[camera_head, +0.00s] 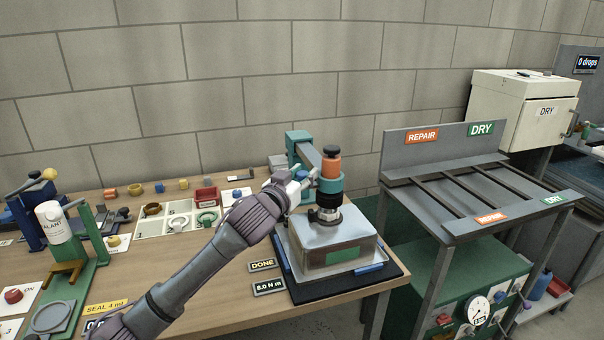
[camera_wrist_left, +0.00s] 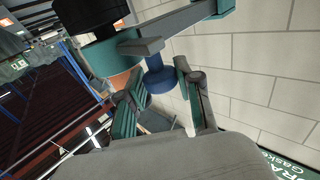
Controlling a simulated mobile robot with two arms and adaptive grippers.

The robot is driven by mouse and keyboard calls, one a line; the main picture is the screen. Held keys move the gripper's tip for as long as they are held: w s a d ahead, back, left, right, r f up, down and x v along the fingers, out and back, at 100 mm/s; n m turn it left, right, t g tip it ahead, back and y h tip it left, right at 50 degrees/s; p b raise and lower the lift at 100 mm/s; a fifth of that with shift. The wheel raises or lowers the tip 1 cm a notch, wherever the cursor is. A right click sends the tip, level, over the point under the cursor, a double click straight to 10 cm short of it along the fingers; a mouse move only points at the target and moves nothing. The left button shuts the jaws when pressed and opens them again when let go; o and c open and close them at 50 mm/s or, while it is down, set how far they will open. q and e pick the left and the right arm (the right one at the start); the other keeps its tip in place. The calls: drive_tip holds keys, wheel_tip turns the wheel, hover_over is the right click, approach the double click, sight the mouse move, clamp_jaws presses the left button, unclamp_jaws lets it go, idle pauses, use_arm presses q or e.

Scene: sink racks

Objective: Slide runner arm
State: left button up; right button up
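The runner (camera_head: 331,168), an orange and black upright tool in a teal collar, stands over the metal box (camera_head: 335,245). A teal-grey arm (camera_head: 307,152) reaches forward to it from the teal post (camera_head: 297,142) behind. My left gripper (camera_head: 303,177) is at the left side of the collar. In the left wrist view a blue knob (camera_wrist_left: 160,82) hangs from a grey bar (camera_wrist_left: 190,17), part of the runner arm. The green-padded fingers of my left gripper (camera_wrist_left: 160,75) lie either side of the knob. I cannot tell whether they touch it. My right gripper is out of view.
The box stands on a black mat (camera_head: 345,284) at the bench's right end. A sorting tray (camera_head: 160,222) and a green bottle stand (camera_head: 88,245) are to the left. A grey rack (camera_head: 465,225) marked REPAIR and DRY is to the right, past a gap.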

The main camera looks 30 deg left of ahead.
use_arm(q)
drive_tip(key=o, duration=0.4)
drive_tip(key=shift+s+d, duration=0.1)
drive_tip(key=shift+d, duration=0.05)
drive_tip(key=shift+c, duration=0.2)
drive_tip(key=s, duration=1.2)
drive_tip(key=shift+d, duration=0.45)
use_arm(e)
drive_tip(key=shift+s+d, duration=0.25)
